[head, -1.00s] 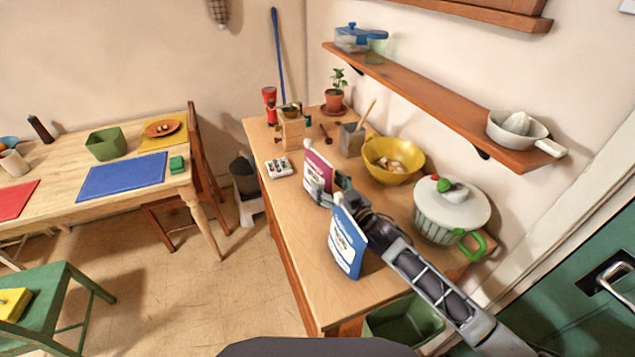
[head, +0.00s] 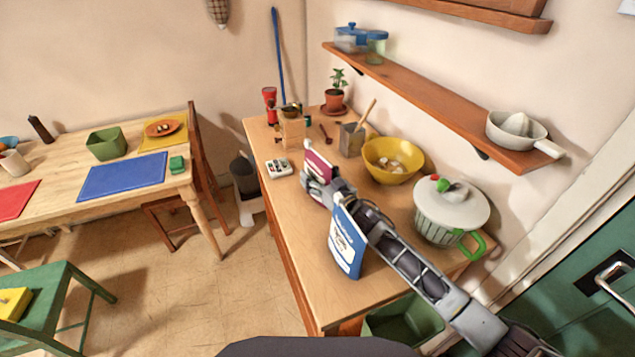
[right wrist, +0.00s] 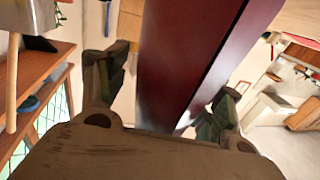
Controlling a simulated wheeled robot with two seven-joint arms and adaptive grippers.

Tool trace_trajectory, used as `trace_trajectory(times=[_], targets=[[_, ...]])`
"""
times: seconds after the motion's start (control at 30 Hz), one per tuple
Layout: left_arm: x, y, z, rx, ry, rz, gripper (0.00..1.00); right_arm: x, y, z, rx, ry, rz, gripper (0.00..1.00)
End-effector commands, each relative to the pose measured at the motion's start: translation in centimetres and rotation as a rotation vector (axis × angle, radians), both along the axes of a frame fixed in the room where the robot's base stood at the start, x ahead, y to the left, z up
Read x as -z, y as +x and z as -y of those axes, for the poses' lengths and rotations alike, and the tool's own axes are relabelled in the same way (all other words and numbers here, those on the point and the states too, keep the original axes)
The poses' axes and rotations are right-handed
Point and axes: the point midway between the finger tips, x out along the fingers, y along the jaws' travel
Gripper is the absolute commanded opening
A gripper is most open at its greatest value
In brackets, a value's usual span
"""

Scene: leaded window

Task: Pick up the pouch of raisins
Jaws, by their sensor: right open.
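A maroon pouch with a white label (head: 318,162) stands upright on the wooden counter; its print is too small to read, so I cannot confirm it is the raisins. My right gripper (head: 318,182) is at its near side and covers its lower part. In the right wrist view the maroon pouch (right wrist: 185,60) stands between the two open fingers (right wrist: 160,100), with a visible gap on the left side. A blue and white pouch (head: 346,240) stands nearer on the counter, beside my right forearm. My left gripper is not in view.
A yellow bowl (head: 392,160), a lidded pot (head: 450,212) and a grey metal container (head: 352,140) stand to the right and behind. A wall shelf (head: 430,95) overhangs the right side. The counter's front left is clear.

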Motion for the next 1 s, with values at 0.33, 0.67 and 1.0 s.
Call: trace_trajectory(times=[0.33, 0.67, 1.0], targets=[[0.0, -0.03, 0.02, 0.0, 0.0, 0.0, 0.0, 0.03, -0.02, 0.02, 0.0, 0.0, 0.0, 0.6], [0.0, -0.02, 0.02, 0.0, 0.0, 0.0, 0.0, 0.04, -0.03, 0.03, 0.0, -0.001, -0.001, 0.18], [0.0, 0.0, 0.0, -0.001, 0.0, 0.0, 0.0, -0.14, -0.01, 0.02, 0.0, 0.001, 0.002, 0.08]])
